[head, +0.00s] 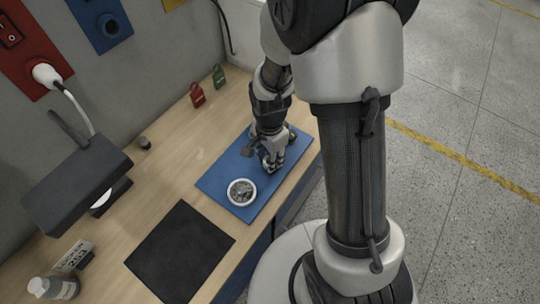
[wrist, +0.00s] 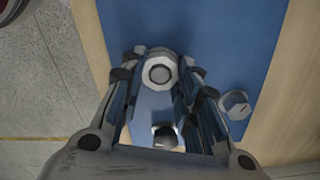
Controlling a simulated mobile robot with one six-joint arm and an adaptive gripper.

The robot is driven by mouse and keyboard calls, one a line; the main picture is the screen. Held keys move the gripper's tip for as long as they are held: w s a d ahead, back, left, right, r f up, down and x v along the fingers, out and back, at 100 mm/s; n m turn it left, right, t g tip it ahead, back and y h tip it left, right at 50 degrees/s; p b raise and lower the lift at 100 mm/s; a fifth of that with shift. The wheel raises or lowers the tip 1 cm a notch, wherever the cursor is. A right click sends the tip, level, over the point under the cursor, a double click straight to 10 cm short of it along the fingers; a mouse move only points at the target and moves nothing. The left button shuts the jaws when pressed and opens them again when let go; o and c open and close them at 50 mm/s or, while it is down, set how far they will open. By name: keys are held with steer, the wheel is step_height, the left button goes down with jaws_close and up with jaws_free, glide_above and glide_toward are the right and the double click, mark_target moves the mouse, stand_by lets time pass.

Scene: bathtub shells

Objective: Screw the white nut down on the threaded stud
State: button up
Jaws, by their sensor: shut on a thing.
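The white nut (wrist: 160,55) is between my fingertips in the wrist view. A round grey end, seemingly the threaded stud (wrist: 160,74), shows in the nut's hole; how far down the nut sits cannot be told. My gripper (wrist: 158,80) is shut on the nut from both sides. In the head view my gripper (head: 272,160) is low over the blue mat (head: 213,182), and it hides the nut and stud there.
A grey hex-headed piece (wrist: 236,103) lies on the mat beside my fingers. A round dish of small parts (head: 242,192) stands at the mat's near end. A black pad (head: 180,252), a lamp (head: 77,178) and red and green tags (head: 197,95) are on the bench.

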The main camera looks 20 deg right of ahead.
steer(key=shift+m, duration=0.4)
steer(key=o, duration=1.2)
steer(key=shift+o, duration=0.2)
steer(key=shift+c, duration=0.2)
steer(key=shift+c, duration=0.7)
steer(key=n, duration=1.3)
